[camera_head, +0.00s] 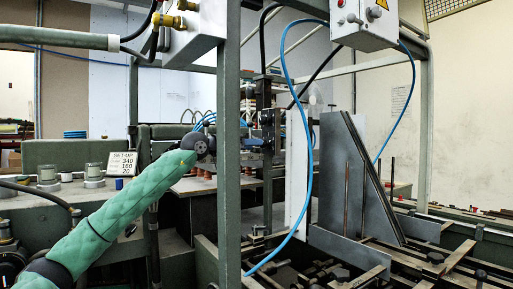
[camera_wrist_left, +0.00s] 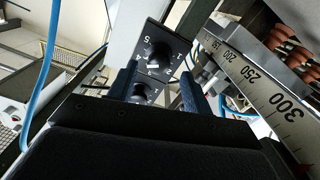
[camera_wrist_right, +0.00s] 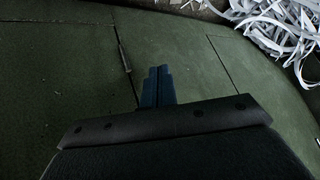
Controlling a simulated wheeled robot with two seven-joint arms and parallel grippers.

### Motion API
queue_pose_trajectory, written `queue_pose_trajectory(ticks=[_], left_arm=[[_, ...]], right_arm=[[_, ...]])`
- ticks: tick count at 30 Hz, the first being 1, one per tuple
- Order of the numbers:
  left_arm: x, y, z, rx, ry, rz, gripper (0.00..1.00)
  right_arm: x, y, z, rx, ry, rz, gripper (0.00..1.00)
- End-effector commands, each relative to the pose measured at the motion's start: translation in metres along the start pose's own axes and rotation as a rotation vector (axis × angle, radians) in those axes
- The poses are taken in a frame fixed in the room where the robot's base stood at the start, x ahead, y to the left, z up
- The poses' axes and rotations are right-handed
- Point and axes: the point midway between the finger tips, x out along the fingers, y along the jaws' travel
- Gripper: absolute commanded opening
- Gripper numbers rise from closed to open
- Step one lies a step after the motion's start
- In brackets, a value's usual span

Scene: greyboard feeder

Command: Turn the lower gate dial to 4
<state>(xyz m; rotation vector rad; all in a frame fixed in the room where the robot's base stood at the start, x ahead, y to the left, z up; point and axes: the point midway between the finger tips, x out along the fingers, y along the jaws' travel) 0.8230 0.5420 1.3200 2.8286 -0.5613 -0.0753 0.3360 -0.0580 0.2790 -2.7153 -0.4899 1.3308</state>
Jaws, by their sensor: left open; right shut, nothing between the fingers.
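In the left wrist view two black dials on dark plates with white marks sit one beyond the other. The farther dial (camera_wrist_left: 157,53) shows fully, with digits around it. The nearer dial (camera_wrist_left: 145,90) is partly hidden; its setting is unreadable. I cannot tell for sure which is the lower gate dial. My left gripper (camera_wrist_left: 157,88) is open, its fingers on either side of the nearer dial; contact is unclear. In the head view my left arm reaches behind a green post, which partly hides the wrist. My right gripper (camera_wrist_right: 157,88) is shut and empty above a dark green surface.
A numbered metal scale (camera_wrist_left: 258,88) runs close beside the left gripper. A blue hose (camera_head: 309,150) hangs past the green upright post (camera_head: 229,150). A setup card (camera_head: 123,163) stands on the machine at left. White paper strips (camera_wrist_right: 280,30) lie beyond the right gripper.

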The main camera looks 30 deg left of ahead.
Motion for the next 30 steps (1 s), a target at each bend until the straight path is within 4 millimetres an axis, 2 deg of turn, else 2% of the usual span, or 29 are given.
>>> queue_pose_trajectory(ticks=[6, 12, 30], left_arm=[[-0.028, -0.001, 0.003, 0.000, -0.002, -0.001, 0.50], [-0.041, 0.000, 0.002, 0.000, -0.002, 0.000, 0.50], [-0.043, 0.000, 0.001, -0.001, -0.002, 0.000, 0.50]], right_arm=[[0.005, 0.002, 0.005, 0.000, 0.000, 0.001, 0.00], [0.007, 0.002, 0.006, 0.000, 0.000, 0.001, 0.00], [0.008, 0.004, 0.004, -0.002, 0.003, 0.002, 0.00]])
